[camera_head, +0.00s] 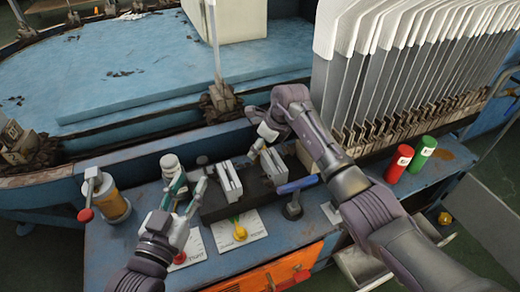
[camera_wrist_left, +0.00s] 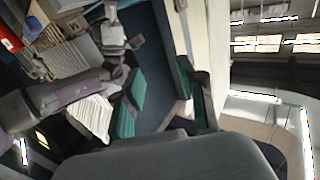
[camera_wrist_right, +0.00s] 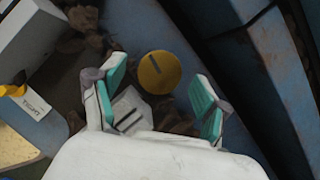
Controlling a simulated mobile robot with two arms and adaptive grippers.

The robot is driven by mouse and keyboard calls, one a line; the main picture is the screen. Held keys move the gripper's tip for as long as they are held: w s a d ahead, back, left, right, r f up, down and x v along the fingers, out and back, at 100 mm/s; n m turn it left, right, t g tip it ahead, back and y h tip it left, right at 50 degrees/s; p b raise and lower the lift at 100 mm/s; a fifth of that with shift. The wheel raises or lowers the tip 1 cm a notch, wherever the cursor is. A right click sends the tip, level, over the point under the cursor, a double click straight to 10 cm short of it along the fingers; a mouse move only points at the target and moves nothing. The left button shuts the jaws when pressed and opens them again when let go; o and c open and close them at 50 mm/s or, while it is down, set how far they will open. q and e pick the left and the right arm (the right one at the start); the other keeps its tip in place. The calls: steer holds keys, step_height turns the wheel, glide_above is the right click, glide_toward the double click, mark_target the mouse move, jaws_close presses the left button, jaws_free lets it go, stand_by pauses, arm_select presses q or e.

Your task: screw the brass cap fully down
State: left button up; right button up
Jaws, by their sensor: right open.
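The brass cap (camera_wrist_right: 159,72) is a round yellow disc with a dark slot across it, seen in the right wrist view. My right gripper (camera_wrist_right: 156,95) is open, with its teal-padded fingers apart on either side below the cap in that picture. No finger visibly touches the cap. In the head view my right gripper (camera_head: 258,142) hangs over the back of the bench, and I cannot make out the cap there. My left gripper (camera_head: 188,186) is open and looks empty over the left of the bench. Its teal pads (camera_wrist_left: 125,118) show spread in the left wrist view.
Paired metal plates (camera_head: 229,182) stand mid-bench, with a blue lever (camera_head: 297,185) to the right. A sock-board rack (camera_head: 400,75) rises behind.

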arm_select(q)
steer(key=shift+s+d+r+t+h+b, duration=0.1)
steer(key=shift+d+r+t+h+b, duration=0.15)
steer(key=shift+r+t, duration=0.65)
steer(key=shift+s+r+t+h+b, duration=0.1)
steer(key=shift+r+t+h, duration=0.35)
steer(key=shift+r, duration=0.75)
arm_select(e)
steer(key=shift+w+a+f, duration=0.1)
steer(key=shift+a+f, duration=0.05)
steer(key=shift+f, duration=0.3)
